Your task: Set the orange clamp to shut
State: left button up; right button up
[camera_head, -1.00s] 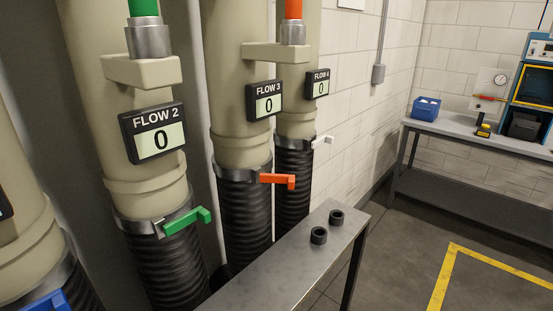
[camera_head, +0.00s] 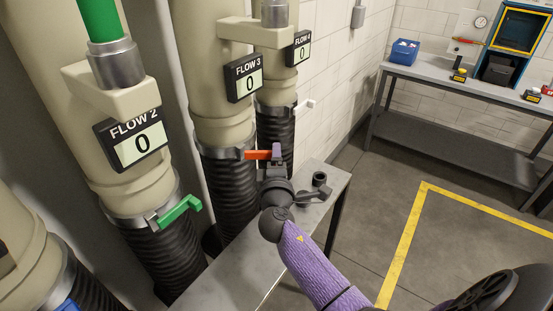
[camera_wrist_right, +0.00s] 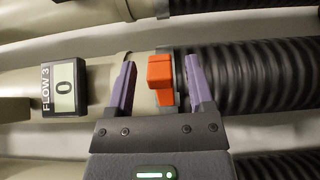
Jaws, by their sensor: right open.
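The orange clamp (camera_head: 258,155) is a lever on the collar of the FLOW 3 pipe, at the top of its black ribbed hose. It sticks out sideways to the right in the head view. My right gripper (camera_head: 276,158) is at the lever's outer end and hides part of it. In the right wrist view the orange clamp (camera_wrist_right: 161,80) lies between the two purple fingers of my open right gripper (camera_wrist_right: 160,88), with gaps on both sides. The FLOW 3 display (camera_wrist_right: 64,91) reads 0. My left gripper is not in view.
A green clamp (camera_head: 180,211) sits on the FLOW 2 pipe to the left, and a white one (camera_head: 304,105) on the FLOW 4 pipe behind. A grey metal bench (camera_head: 240,262) stands below my right arm. A black ring (camera_head: 319,179) is on it.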

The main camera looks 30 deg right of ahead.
jog(key=shift+w+d, duration=0.1)
grip_shut()
dwell(1.4)
